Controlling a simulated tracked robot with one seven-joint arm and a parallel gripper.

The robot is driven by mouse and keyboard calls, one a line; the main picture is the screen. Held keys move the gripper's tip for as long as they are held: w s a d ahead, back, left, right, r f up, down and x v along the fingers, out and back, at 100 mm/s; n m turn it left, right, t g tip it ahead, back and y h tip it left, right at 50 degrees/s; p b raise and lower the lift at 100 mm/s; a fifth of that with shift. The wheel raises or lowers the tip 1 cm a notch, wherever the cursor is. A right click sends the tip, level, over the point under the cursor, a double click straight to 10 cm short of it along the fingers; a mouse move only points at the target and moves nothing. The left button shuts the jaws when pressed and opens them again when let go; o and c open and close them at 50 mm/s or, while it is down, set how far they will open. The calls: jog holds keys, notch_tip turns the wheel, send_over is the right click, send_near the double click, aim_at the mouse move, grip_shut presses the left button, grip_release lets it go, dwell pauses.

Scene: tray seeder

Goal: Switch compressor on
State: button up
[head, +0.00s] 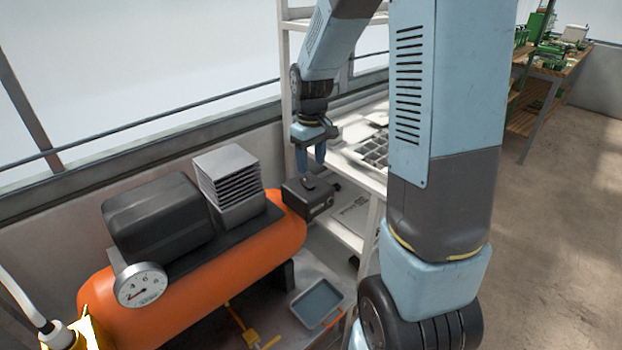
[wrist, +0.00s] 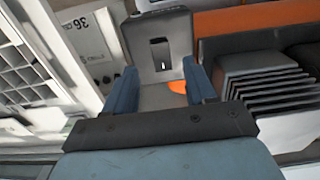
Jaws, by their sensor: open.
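The compressor has an orange tank (head: 190,285) with a dark motor block (head: 160,215) and a finned grey cylinder head (head: 228,180) on top. A dark switch box (head: 308,197) sits at its right end, with a small black switch on its top face. In the wrist view the switch box (wrist: 158,40) is straight ahead, with the dark switch (wrist: 160,54) on it. My gripper (head: 311,160) is open and empty, above the switch box, with its fingers pointing down. In the wrist view its blue fingers (wrist: 162,88) stand apart, with the switch box beyond them. I see no contact.
A round pressure gauge (head: 141,285) is on the compressor's left end. A white shelf (head: 357,155) with seed trays stands close on the right. A small grey tray (head: 318,302) lies below. A wooden workbench (head: 550,75) is far back right; the floor between is clear.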

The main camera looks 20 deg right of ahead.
aim_at(311, 184)
jog(key=shift+f, duration=3.2)
